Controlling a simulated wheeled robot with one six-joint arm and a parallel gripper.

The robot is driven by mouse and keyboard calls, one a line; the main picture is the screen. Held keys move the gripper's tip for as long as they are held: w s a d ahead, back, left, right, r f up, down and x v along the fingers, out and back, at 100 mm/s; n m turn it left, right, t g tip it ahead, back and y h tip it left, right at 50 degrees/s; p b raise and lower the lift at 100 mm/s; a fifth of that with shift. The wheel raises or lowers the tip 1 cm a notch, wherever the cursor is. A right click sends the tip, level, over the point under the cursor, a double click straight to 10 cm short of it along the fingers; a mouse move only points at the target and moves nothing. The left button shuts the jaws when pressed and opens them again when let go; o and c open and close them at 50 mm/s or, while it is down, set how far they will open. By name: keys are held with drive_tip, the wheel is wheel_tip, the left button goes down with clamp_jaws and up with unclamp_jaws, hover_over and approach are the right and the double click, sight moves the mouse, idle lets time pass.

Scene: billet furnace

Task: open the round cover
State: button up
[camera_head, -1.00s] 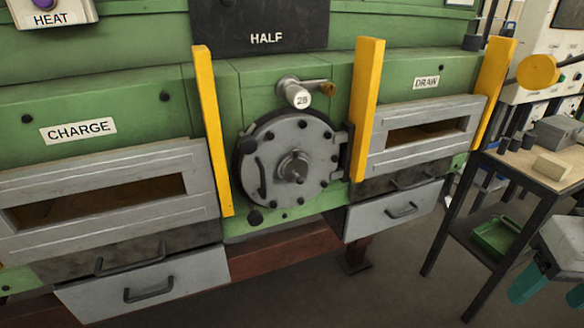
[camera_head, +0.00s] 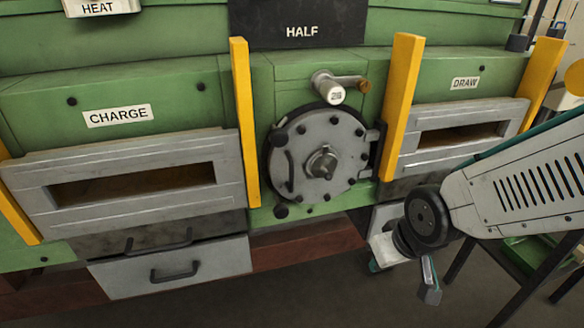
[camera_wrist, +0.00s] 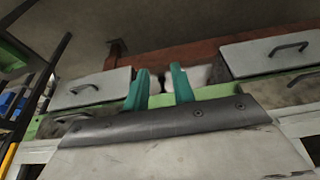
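The round cover (camera_head: 321,156) is a grey bolted disc on the green furnace front, between two yellow posts. It looks shut flat against the furnace. A dark curved handle (camera_head: 290,171) is on its left side, a hub (camera_head: 322,164) at its middle and a hinge-like bracket (camera_head: 374,149) at its right edge. My gripper (camera_head: 428,280) is below and right of the cover, apart from it, partly hidden behind my wrist. In the wrist view its two teal fingers (camera_wrist: 160,88) stand apart with nothing seen between them. The wrist view appears upside down and the cover is not clear there.
A white knob with lever (camera_head: 336,92) sticks out above the cover. Yellow posts (camera_head: 245,120) (camera_head: 401,105) stand out on both sides. Drawers with handles (camera_head: 175,270) lie lower left. A workbench stands at the right, mostly behind my arm.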

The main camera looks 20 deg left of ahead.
drive_tip(key=w+a+f+n+t+y, duration=0.1)
drive_tip(key=w+a+f+t+y, duration=0.15)
drive_tip(key=a, duration=0.55)
drive_tip(key=n+t+y, duration=0.1)
drive_tip(key=t+y, duration=0.6)
drive_tip(key=y, duration=0.1)
approach(292, 169)
drive_tip(key=x, duration=1)
drive_tip(key=shift+w+a, duration=0.15)
drive_tip(key=shift+w, duration=0.1)
clamp_jaws()
